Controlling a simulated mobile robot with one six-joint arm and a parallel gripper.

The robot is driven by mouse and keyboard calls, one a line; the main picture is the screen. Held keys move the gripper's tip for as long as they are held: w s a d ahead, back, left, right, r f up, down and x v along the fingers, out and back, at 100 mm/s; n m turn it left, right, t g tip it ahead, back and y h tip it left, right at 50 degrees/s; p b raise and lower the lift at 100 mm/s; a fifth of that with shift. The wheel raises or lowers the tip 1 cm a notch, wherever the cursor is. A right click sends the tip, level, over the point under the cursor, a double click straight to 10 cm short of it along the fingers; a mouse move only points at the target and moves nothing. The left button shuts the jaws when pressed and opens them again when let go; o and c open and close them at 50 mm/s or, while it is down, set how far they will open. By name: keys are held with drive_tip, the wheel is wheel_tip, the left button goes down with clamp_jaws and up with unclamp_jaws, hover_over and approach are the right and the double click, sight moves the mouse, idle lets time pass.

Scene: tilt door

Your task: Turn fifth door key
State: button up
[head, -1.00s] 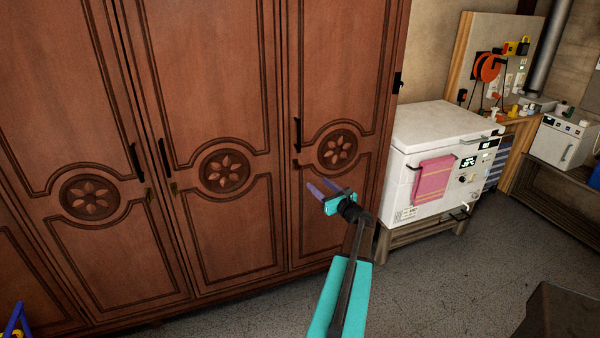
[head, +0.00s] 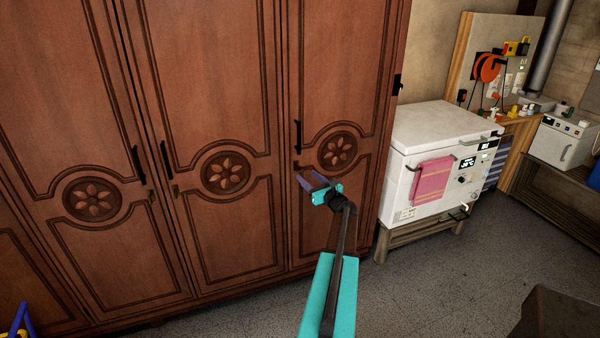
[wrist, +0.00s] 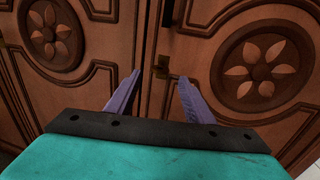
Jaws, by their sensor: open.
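The tall brown wardrobe has a rightmost door (head: 345,90) with a carved flower disc and a black handle (head: 298,135) on its left edge. A small brass key or lock piece (head: 296,165) sits just below that handle. In the wrist view, a brass piece (wrist: 161,68) shows beside the door seam, between and beyond the fingertips. My gripper (head: 311,179) is open and empty, its two purple fingers pointing at the door just below and right of the brass piece. The wrist view shows the fingers (wrist: 160,78) spread apart. I cannot tell whether they touch the door.
Other wardrobe doors (head: 215,80) with black handles stand to the left. A white chest freezer (head: 440,130) with a pink towel (head: 432,180) stands to the right on a wooden stand. The grey floor (head: 430,290) in front is clear. A dark box edge (head: 560,315) is at the lower right.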

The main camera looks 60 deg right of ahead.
sight(298, 168)
drive_tip(key=shift+p+x, duration=0.8)
drive_tip(key=shift+x, duration=2.1)
